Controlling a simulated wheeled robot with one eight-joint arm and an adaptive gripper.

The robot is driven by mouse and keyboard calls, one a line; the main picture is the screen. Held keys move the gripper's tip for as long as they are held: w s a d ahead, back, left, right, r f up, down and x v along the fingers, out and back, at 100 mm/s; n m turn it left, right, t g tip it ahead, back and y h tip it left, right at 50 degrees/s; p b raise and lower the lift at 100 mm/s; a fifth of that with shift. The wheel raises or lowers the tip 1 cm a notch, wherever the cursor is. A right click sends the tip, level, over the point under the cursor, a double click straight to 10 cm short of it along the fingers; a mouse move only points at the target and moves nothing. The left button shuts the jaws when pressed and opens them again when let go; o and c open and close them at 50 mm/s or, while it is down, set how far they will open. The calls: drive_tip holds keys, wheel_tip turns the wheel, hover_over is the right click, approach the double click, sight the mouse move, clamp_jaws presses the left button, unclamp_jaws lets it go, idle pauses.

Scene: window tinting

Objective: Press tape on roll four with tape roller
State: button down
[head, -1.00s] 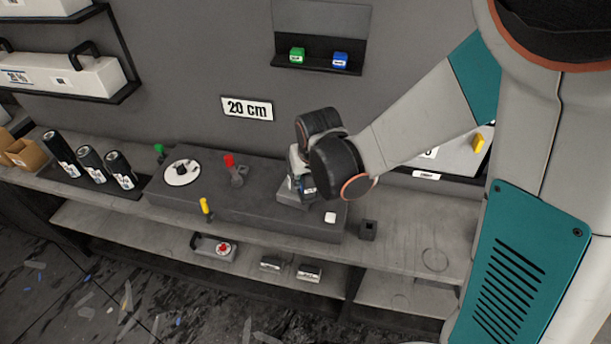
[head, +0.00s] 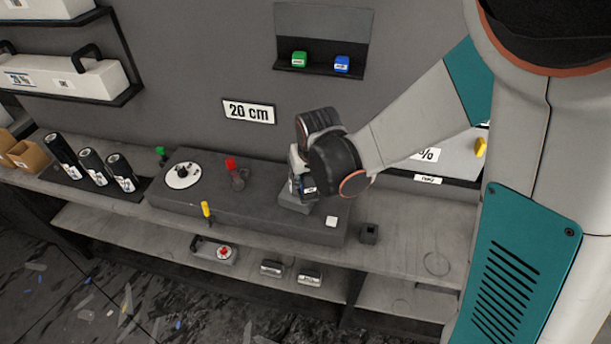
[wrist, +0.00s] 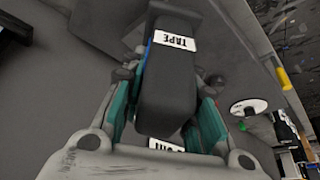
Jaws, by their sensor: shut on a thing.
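My gripper (head: 300,176) is over the right part of the dark raised block on the bench. In the wrist view its teal-padded fingers (wrist: 166,112) are shut on a dark block-like thing labelled TAPE (wrist: 172,75), with a blue edge. In the head view, part of this held thing (head: 308,190) shows below the gripper, just above or touching a small grey stand (head: 294,203); I cannot tell which. Several dark rolls (head: 93,166) with white labels stand tilted at the left. I cannot tell which is roll four, nor make out a tape roller for certain.
The raised block (head: 220,203) carries a white disc (head: 183,176), a red-topped fitting (head: 238,178) and a white square (head: 331,221). A yellow-handled tool (head: 206,211) is at its front edge. A small dark holder (head: 369,232) stands to the right. The bench's right end (head: 420,245) is clear.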

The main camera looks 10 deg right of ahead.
sight(309, 185)
drive_tip(key=shift+w+a, duration=0.2)
drive_tip(key=shift+w, duration=1.1)
idle(0.9)
drive_tip(key=shift+s+d+b, duration=0.2)
drive_tip(key=shift+s+d, duration=0.05)
drive_tip(key=shift+s, duration=1.25)
drive_tip(key=shift+s+d+b, duration=0.2)
drive_tip(key=shift+s, duration=1.3)
